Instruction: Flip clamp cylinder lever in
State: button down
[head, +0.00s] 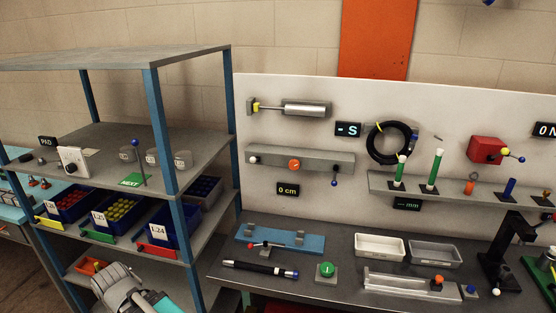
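A silver cylinder (305,108) is mounted level on the upper left of the white panel, with a yellow part and a rod at its left end. Below it, a grey rail (325,161) carries an orange round knob (294,164). A small lever with a blue ball (334,183) hangs down at the rail's right part. I cannot tell for certain which lever belongs to the clamp cylinder. My gripper (113,282) is at the bottom left, in front of the shelf and well apart from the panel. Its fingers are too unclear to tell open from shut.
A blue-post shelf (158,130) with labelled bins stands left of the panel. A coiled black hose (389,143) hangs on the panel.

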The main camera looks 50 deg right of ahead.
aim_at(253, 159)
jog(key=k, duration=1.5)
jog(key=z, duration=1.6)
jog(key=i, duration=1.05)
jog(key=z, duration=0.05)
